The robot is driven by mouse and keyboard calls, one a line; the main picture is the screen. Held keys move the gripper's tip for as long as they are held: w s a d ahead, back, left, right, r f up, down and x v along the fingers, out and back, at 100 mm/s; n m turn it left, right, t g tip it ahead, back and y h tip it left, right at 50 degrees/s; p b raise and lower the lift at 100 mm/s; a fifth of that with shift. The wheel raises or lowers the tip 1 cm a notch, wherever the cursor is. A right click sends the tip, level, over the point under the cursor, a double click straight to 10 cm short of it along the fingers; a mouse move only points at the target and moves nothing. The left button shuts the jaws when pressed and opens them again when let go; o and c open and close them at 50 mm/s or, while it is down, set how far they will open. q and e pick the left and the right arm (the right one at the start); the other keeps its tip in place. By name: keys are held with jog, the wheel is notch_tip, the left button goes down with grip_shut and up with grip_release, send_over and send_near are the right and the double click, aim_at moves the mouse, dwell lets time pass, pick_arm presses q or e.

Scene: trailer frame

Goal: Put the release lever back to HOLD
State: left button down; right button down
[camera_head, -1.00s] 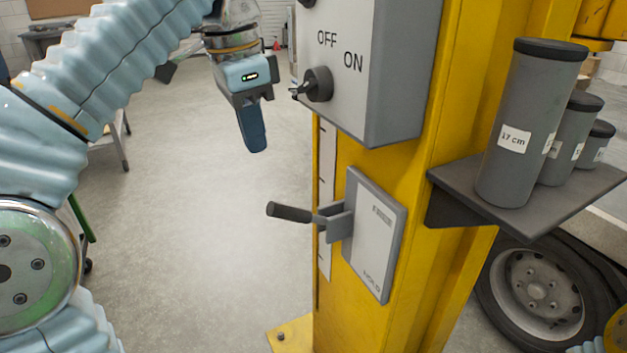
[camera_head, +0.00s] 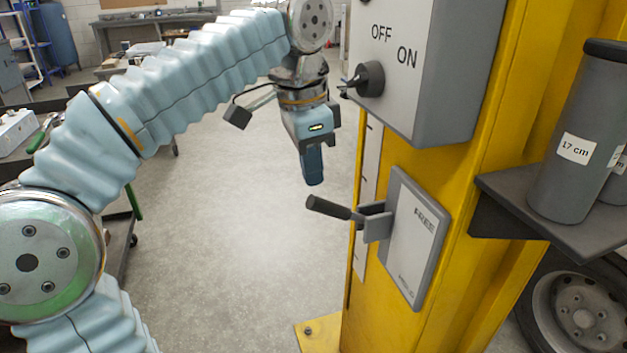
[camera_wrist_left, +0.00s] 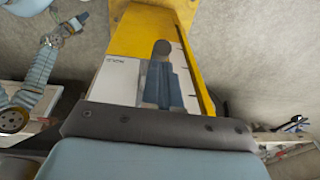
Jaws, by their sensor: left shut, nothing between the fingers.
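The release lever (camera_head: 330,207) has a dark round handle on a grey bracket. It juts out to the left from a pale plate (camera_head: 414,237) on the yellow post. The plate reads FREE at its top, and a small word near its bottom looks like HOLD. The handle tilts slightly up toward its free end. My left gripper (camera_head: 312,180) is shut and empty, pointing down just above the handle's end; I cannot tell if they touch. In the left wrist view, the blue fingers (camera_wrist_left: 164,85) point at the dark handle end (camera_wrist_left: 162,47). My right gripper is not in view.
A grey switch box (camera_head: 425,65) marked OFF and ON, with a dark knob (camera_head: 369,79), sits above the lever. A shelf (camera_head: 550,228) with grey cylinders (camera_head: 573,140) sticks out on the right, above a wheel (camera_head: 578,305). The floor left of the post is clear.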

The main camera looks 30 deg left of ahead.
pick_arm(q)
jog(key=shift+w+f, duration=0.2)
jog(key=shift+f, duration=1)
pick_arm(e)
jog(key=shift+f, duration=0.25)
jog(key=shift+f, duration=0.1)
